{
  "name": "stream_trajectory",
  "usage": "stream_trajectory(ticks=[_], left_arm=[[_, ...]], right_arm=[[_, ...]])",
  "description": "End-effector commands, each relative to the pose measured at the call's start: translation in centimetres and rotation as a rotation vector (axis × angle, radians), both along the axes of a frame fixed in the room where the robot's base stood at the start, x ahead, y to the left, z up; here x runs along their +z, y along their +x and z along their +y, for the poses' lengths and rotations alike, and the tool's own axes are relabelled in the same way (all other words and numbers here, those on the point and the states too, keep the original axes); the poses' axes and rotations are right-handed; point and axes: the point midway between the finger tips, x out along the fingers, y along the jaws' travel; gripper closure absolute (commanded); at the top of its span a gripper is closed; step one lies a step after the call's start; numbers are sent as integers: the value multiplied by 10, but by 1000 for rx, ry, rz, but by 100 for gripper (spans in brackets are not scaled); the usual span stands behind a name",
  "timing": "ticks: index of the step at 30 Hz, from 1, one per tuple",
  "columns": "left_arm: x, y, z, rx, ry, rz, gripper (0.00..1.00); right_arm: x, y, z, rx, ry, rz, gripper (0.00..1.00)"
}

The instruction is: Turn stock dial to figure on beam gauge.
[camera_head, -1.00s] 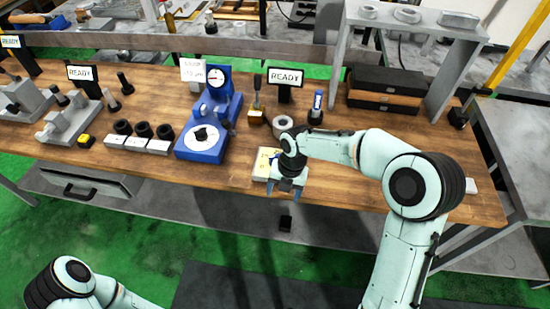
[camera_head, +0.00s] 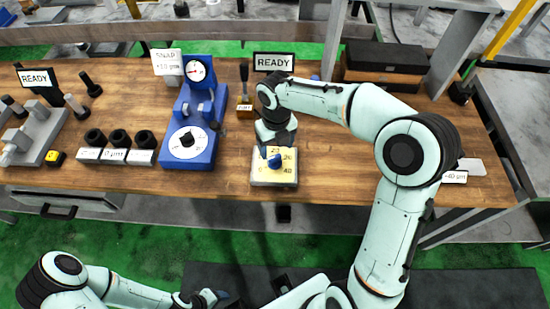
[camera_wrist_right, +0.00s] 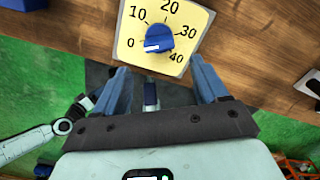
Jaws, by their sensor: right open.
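The stock dial (camera_head: 275,178) is a pale box with a yellow face and a blue knob (camera_wrist_right: 159,40), near the table's front edge. In the right wrist view its face (camera_wrist_right: 163,22) shows 0, 10, 20, 30 and 40. The knob's white mark points left, near 0. My right gripper (camera_wrist_right: 160,82) is open and empty, its blue fingers short of the knob and either side of it. A blue gauge (camera_head: 195,105) with a round needle face stands left of the dial. Its card (camera_head: 167,62) seems to read "SNAP +10 µm". My left gripper (camera_head: 205,298) is low at the bottom edge, its fingers unclear.
Several black rings on white blocks (camera_head: 117,148) stand left of the gauge. A READY sign (camera_head: 273,62) and a dark case (camera_head: 385,65) are behind. A white tag (camera_head: 455,177), apparently "-40 µm", lies right. The table front beside the dial is mostly clear.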

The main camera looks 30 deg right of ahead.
Motion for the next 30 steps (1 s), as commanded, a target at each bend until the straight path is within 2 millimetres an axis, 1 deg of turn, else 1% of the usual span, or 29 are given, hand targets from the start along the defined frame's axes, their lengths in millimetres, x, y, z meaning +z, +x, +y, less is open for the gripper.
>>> stream_trajectory(ticks=[1,3,6,10,15,24,26,27,29,30], left_arm=[[-4,-2,0,0,0,2,38],[-6,-3,0,0,0,3,38],[-9,-5,0,0,0,6,38],[-11,-6,0,0,0,7,38],[-13,-7,0,0,0,8,38],[-13,-7,0,0,0,7,38],[-13,-7,0,0,0,7,38],[-13,-7,0,0,0,7,38],[-13,-7,0,0,0,7,38],[-13,-7,0,0,0,7,38]], right_arm=[[-14,-1,0,-1,-1,6,27],[-29,-1,-1,-1,-1,6,27],[-47,-1,0,-1,0,4,27],[-64,0,0,-2,0,3,27],[-75,0,0,-2,0,1,27],[-76,0,0,-2,0,0,27],[-76,0,0,-2,0,0,47],[-76,0,0,-2,0,0,60],[-76,0,0,-2,0,0,79],[-76,0,0,-2,0,0,79]])
